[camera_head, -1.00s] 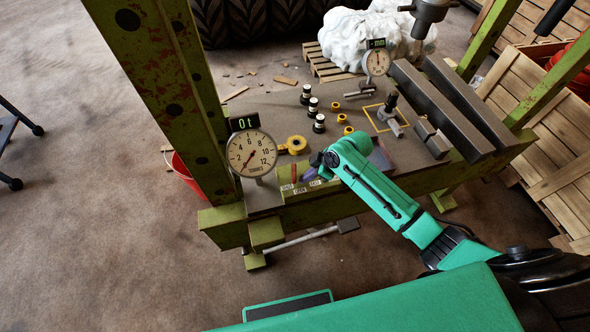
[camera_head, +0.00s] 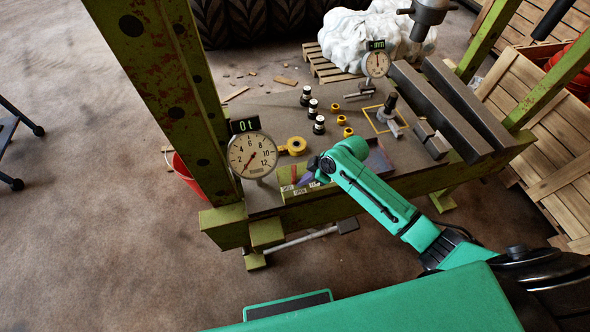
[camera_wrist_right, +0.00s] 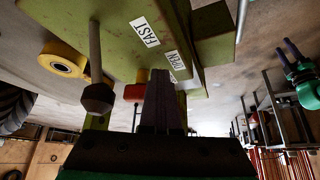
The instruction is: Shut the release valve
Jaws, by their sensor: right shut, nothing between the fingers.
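My right gripper (camera_head: 308,180) is shut and empty at the near left edge of the press table, over a green panel with small white labels. In the right wrist view its dark fingers (camera_wrist_right: 162,102) point towards the panel (camera_wrist_right: 200,60), where labels read FAST and OPEN. A red knob (camera_wrist_right: 135,92) shows just left of the fingers; I cannot tell whether they touch. A dark hexagonal knob on a grey rod (camera_wrist_right: 97,97) is further left. Which part is the release valve is unclear. A teal part with dark prongs (camera_wrist_right: 292,60), possibly my left gripper, shows at the right.
A dial gauge (camera_head: 252,154) with a display reading 0t stands left of my gripper, beside the green post (camera_head: 165,90). Heavy dark bars (camera_head: 450,105) lie at the table's right.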

